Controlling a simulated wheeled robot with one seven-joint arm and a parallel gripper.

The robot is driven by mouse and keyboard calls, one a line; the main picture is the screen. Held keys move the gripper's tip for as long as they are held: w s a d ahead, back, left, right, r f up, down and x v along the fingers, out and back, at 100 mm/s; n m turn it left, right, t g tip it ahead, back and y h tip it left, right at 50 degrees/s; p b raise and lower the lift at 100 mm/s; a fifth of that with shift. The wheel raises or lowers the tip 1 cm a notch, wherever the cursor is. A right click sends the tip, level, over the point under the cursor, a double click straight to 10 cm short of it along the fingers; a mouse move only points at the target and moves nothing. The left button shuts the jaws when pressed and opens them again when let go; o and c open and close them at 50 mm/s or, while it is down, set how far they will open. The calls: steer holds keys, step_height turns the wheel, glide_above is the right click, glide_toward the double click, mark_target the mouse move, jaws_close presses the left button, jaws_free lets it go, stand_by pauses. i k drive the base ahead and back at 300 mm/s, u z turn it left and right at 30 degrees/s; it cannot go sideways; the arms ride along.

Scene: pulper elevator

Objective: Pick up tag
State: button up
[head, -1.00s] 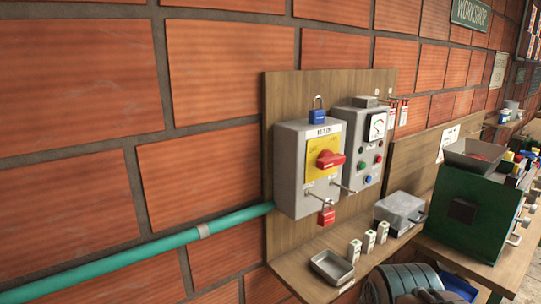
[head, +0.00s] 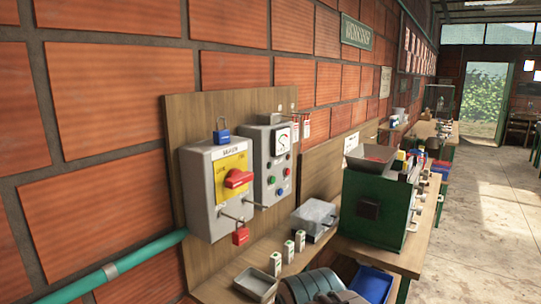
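A few red-and-white tags (head: 306,124) hang from small hooks on the wooden backboard (head: 178,116), just right of the grey control box. They are small in the picture, and I cannot read them or count them surely. The grey isolator box (head: 209,190) has a yellow plate with a red rotary handle (head: 238,178). A blue padlock (head: 222,131) is at its top, and a red padlock (head: 240,235) hangs at its lower right. The control box (head: 270,160) has a dial and coloured buttons. My gripper is not in view.
A wooden shelf below the boxes holds a metal tray (head: 257,284), small white blocks (head: 289,251) and a grey case (head: 313,218). A green machine with a hopper (head: 376,213) stands right, near a blue bin (head: 371,284). Open concrete floor (head: 480,215) lies right.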

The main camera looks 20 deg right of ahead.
mark_target(295, 133)
steer(key=z, duration=0.05)
steer(key=k, duration=0.55)
steer(key=z, duration=0.5)
steer(key=i, duration=0.75)
steer(key=z, duration=0.6)
steer(key=i, duration=1.2)
steer(key=u, duration=0.1)
